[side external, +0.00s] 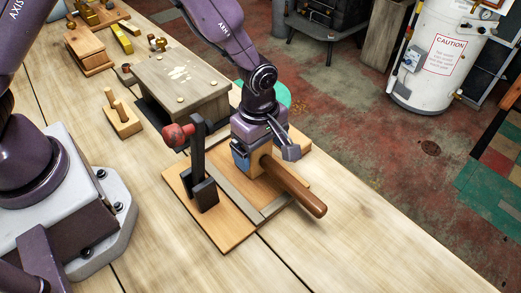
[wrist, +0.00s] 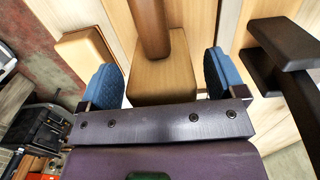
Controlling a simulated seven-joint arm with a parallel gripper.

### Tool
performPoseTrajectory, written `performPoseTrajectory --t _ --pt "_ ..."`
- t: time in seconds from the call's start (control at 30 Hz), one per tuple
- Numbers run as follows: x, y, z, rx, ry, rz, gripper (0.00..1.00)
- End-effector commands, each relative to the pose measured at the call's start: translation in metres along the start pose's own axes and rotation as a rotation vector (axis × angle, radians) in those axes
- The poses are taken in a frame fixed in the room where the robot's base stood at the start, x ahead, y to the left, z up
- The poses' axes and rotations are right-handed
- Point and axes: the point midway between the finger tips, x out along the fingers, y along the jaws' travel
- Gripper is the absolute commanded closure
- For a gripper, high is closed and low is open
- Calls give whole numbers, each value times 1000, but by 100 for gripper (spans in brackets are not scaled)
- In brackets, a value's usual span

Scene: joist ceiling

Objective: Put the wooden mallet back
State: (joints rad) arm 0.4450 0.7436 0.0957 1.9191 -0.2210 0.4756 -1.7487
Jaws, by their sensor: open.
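The wooden mallet lies on a board, its brown handle (side external: 297,188) pointing toward the front right in the side view. Its lighter block head is mostly hidden there under my gripper (side external: 262,158). In the wrist view, the mallet head (wrist: 165,82) sits between the two blue finger pads of my gripper (wrist: 163,78), with the handle running up out of the frame. My gripper is open around the head. A small gap shows at the right pad; the left pad is also apart from the head.
A dark upright post with a red knob (side external: 179,136) stands on a wooden board (side external: 225,228) just left of the mallet. A weathered wooden stool-like block (side external: 180,85) is behind. Several small wooden tools lie farther back. The front bench top (side external: 345,240) is clear.

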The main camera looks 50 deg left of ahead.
Motion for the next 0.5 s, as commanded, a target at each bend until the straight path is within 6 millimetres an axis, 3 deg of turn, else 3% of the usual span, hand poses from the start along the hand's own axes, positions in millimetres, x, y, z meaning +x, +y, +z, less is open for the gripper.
performPoseTrajectory --t 0.3,0.5 --pt "-70 0 0 1 -2 5 11" --pt "-99 0 0 0 -2 2 11"
